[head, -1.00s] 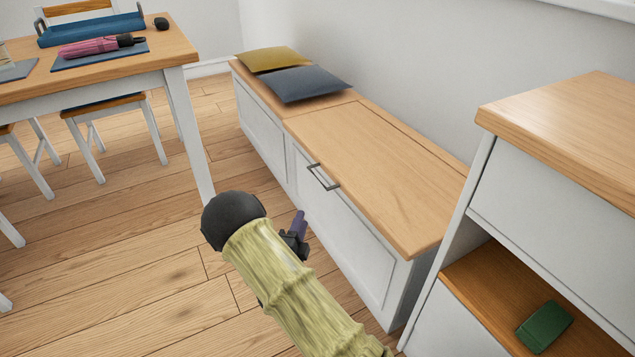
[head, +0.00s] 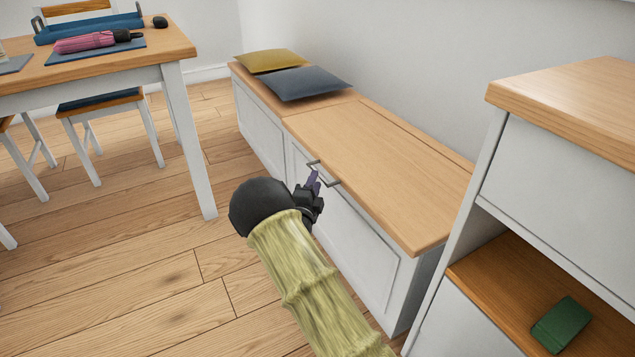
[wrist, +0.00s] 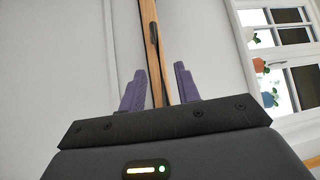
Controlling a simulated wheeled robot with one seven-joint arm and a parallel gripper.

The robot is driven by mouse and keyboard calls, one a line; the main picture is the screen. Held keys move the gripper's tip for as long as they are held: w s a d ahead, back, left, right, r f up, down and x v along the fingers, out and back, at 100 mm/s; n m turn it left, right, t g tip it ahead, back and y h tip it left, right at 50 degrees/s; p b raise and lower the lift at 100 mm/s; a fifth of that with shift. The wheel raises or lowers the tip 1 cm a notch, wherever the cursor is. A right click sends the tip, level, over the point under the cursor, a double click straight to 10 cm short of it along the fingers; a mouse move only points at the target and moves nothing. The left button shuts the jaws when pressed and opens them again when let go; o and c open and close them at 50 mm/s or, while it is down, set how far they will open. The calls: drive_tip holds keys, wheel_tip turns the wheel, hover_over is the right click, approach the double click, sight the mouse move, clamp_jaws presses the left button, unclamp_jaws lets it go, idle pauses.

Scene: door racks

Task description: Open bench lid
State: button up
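The bench lid (head: 385,165) is a light wood panel on a white bench. It lies flat and closed. A dark grey bar handle (head: 328,181) sits at its front edge. My gripper (head: 314,180) is at that handle in the head view, with its purple fingers close to the bar. In the wrist view my gripper (wrist: 160,85) has its two fingers apart. The lid's wooden edge (wrist: 172,50) and the dark handle (wrist: 154,32) appear between and beyond them. Whether the fingers touch the bar cannot be told.
Yellow (head: 270,61) and grey-blue (head: 298,84) cushions lie on the bench's far section. A shelf unit (head: 565,110) holding a green box (head: 561,324) stands close on the right. A table (head: 110,62) is at the left. Open floor lies between table and bench.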

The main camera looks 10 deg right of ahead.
drive_tip(key=shift+b+x, duration=0.5)
drive_tip(key=shift+x, duration=1.25)
drive_tip(key=shift+c, duration=0.3)
clamp_jaws()
drive_tip(key=shift+r, duration=0.15)
